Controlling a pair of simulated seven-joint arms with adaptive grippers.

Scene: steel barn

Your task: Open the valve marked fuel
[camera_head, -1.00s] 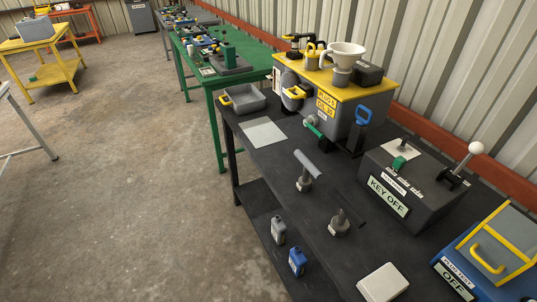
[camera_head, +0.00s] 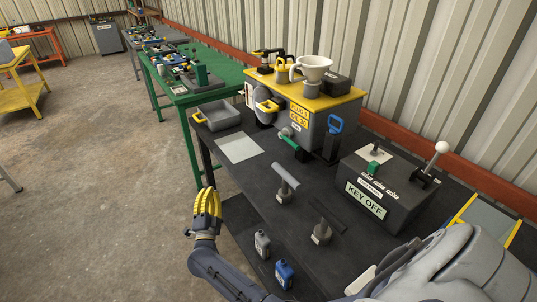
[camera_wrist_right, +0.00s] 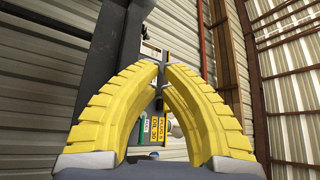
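No label reading "fuel" is legible. A green-handled lever valve (camera_head: 289,141) with a grey round body is at the left front of the grey, yellow-topped cabinet (camera_head: 345,104). A blue handle (camera_head: 335,124) stands upright on a dark stand to its right. My right gripper (camera_head: 207,192) has yellow ribbed fingers and is over the floor, left of the black bench's front edge, apart from the valve. In the right wrist view its fingers (camera_wrist_right: 162,70) curve together at the tips with nothing held. The cabinet's yellow labels (camera_wrist_right: 158,129) show between them. My left gripper is out of view.
The black bench (camera_head: 262,182) holds a grey tray (camera_head: 218,114), a pale sheet (camera_head: 239,148), two T-shaped tools (camera_head: 285,184) (camera_head: 322,235) and a KEY OFF box (camera_head: 385,190). My grey arm covers the lower right.

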